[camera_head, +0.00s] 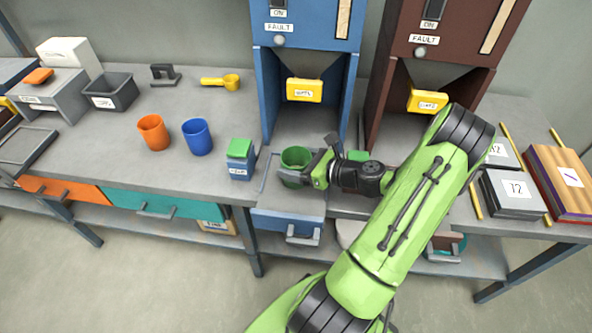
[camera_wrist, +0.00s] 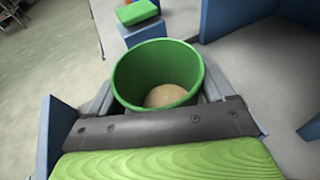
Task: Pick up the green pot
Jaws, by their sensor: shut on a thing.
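The green pot (camera_head: 296,161) stands upright in front of the blue machine, at the counter's front. My gripper (camera_head: 306,176) reaches it from the right and is shut on it. In the wrist view the green pot (camera_wrist: 157,72) is between the two fingers of my gripper (camera_wrist: 158,98), with some tan grainy matter at its bottom. I cannot tell whether the pot rests on the surface or is slightly raised.
A blue box with a green lid (camera_head: 239,158) stands close left of the pot. The blue machine (camera_head: 304,60) rises behind, its side walls near. Blue (camera_head: 197,137) and orange (camera_head: 153,132) cups stand farther left. A brown machine (camera_head: 440,50) is at right.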

